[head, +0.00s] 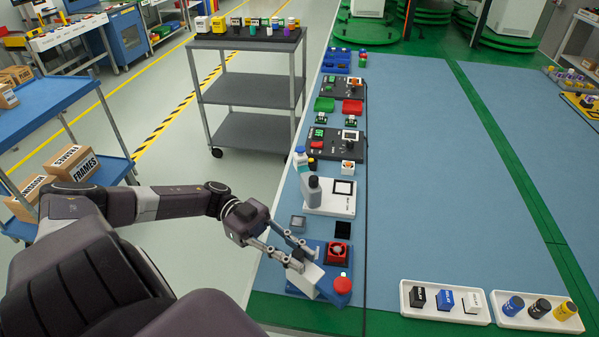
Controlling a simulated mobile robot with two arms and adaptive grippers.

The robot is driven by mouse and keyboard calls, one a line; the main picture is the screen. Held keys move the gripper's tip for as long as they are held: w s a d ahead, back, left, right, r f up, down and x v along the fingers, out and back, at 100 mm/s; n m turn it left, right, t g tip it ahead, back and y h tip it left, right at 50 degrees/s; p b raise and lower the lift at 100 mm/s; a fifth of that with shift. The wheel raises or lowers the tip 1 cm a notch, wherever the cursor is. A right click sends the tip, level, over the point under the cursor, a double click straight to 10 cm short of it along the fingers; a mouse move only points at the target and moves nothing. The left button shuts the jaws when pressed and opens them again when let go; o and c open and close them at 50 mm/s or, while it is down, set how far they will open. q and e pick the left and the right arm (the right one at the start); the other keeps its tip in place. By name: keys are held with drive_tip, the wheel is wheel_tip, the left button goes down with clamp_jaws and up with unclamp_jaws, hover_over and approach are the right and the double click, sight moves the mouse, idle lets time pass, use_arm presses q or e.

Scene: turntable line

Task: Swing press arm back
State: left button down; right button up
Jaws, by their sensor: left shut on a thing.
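The press stands on a blue base (300,290) at the near left edge of the table. A square dark block with a round red part (338,253) sits at its back right. A red knob (343,285) is at the front right. The pale grey press arm (306,278) is at the front of the base. My left gripper (304,258) reaches in from the left and is shut on the press arm, its fingers hiding part of it. The exact swing angle is hard to tell. My right gripper is out of view.
Behind the press are a grey square (297,223), a black square (343,229) and a white device (330,204) with bottles. White trays (415,310) of blocks and cylinders are at the front right. The blue mat (430,200) between is clear. A grey cart (250,132) stands behind.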

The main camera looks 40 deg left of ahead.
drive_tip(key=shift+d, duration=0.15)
use_arm(q)
drive_tip(key=c, duration=1.8)
unclamp_jaws()
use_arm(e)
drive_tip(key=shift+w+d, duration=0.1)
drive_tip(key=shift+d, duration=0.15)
use_arm(q)
drive_tip(key=shift+a, duration=0.1)
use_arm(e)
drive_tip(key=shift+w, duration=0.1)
use_arm(q)
drive_tip(key=a, duration=1.2)
drive_tip(key=shift+s, duration=0.45)
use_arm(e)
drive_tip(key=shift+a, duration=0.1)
